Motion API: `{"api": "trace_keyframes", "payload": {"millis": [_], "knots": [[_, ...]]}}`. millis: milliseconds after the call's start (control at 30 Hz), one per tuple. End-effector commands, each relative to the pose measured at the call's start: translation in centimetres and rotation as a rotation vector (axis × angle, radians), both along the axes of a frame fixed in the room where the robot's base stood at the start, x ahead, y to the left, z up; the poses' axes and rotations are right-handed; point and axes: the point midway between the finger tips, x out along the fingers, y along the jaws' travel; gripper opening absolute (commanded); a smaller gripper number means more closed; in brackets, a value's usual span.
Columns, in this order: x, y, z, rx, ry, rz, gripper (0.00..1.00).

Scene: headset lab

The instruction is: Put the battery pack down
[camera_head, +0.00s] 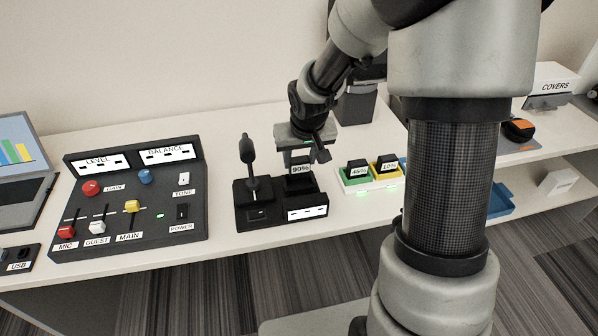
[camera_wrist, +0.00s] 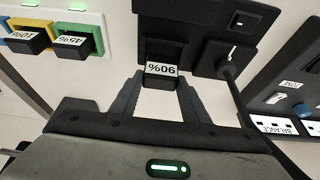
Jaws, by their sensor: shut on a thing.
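A black battery pack labelled 90% (camera_head: 300,169) is upright in my gripper (camera_head: 301,158), at the rear right part of the black dock (camera_head: 262,213) with a stalk. In the wrist view the pack (camera_wrist: 161,69) sits between the two fingertips (camera_wrist: 160,84), its label facing the camera. It is over or partly in the dock's slot; I cannot tell whether it touches the bottom. The lower part of the pack is hidden.
A white charger (camera_head: 367,185) to the right holds packs labelled 45% (camera_head: 357,170) and 10% (camera_head: 386,168) in green and yellow bays; my arm partly hides it. A control panel (camera_head: 135,205) stands left. Bare table lies between dock and charger.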

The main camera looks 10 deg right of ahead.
Motion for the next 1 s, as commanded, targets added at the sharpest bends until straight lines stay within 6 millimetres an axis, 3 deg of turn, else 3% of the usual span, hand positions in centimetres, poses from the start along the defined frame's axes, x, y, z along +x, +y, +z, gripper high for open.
{"api": "trace_keyframes", "payload": {"millis": [233,633,667,733,767,1000], "knots": [[-0.1,0.1,-3.4,0.0,0.003,0.002,0.17],[0.0,0.0,-4.0,0.001,0.0,0.001,0.17],[0.0,0.0,-3.9,0.001,0.001,0.001,0.45],[0.0,0.0,-3.8,0.001,0.001,0.001,0.57],[-0.1,0.0,-3.8,0.001,0.001,0.001,0.6],[-0.1,0.0,-3.8,0.001,0.001,0.001,0.6]]}}
